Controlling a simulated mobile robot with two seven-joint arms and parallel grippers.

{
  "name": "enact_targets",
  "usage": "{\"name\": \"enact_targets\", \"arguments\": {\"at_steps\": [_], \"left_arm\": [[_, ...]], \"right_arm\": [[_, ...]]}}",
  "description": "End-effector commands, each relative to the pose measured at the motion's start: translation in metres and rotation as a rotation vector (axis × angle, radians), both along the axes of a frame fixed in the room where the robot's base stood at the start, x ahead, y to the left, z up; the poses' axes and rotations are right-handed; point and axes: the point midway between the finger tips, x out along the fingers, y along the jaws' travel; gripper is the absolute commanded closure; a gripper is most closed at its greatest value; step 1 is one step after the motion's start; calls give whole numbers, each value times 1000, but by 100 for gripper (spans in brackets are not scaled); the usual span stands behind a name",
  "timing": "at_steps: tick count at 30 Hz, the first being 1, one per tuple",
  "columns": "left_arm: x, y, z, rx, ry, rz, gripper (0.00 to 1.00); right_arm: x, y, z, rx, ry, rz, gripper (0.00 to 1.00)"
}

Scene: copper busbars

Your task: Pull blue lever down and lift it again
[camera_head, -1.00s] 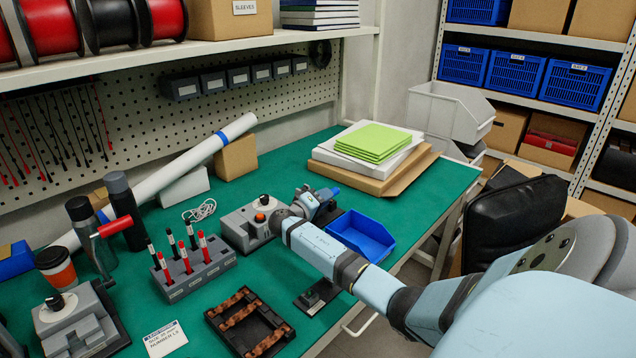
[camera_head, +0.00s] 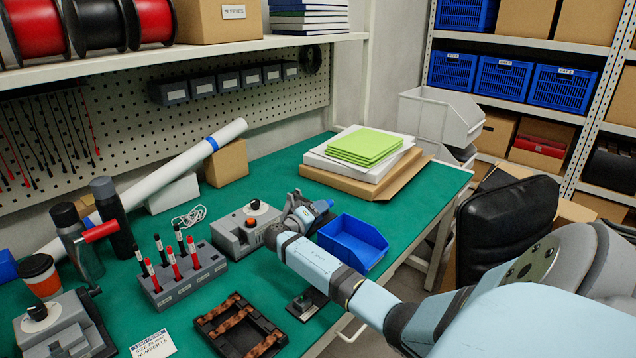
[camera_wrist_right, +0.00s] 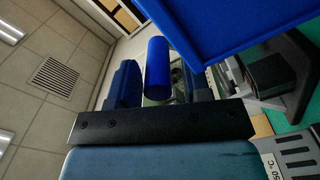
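In the right wrist view the lever's blue cylinder (camera_wrist_right: 157,70) stands between the two dark blue fingers of my right gripper (camera_wrist_right: 160,85). It is close to the left finger, and a gap shows towards the right finger. I see no firm clamp. My left gripper is out of view.
A blue bin (camera_head: 352,243) sits just right of the gripper. A black tray with copper bars (camera_head: 240,325) and a rack of red and black markers (camera_head: 180,275) lie in front. Another grey box with a red-handled lever (camera_head: 101,231) stands at left.

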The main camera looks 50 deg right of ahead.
Motion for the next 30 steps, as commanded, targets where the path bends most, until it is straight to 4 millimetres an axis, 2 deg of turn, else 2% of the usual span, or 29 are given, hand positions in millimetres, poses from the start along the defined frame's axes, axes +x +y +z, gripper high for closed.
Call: {"name": "enact_targets", "arguments": {"at_steps": [8,13,17,24,30], "left_arm": [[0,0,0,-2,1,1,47],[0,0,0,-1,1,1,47],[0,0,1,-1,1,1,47],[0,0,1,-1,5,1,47],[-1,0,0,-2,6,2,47]], "right_arm": [[0,0,1,0,-2,0,48],[1,12,1,0,-2,1,48],[3,36,1,2,-3,3,48],[6,92,0,3,-2,1,48],[7,125,1,1,-2,0,48]]}}
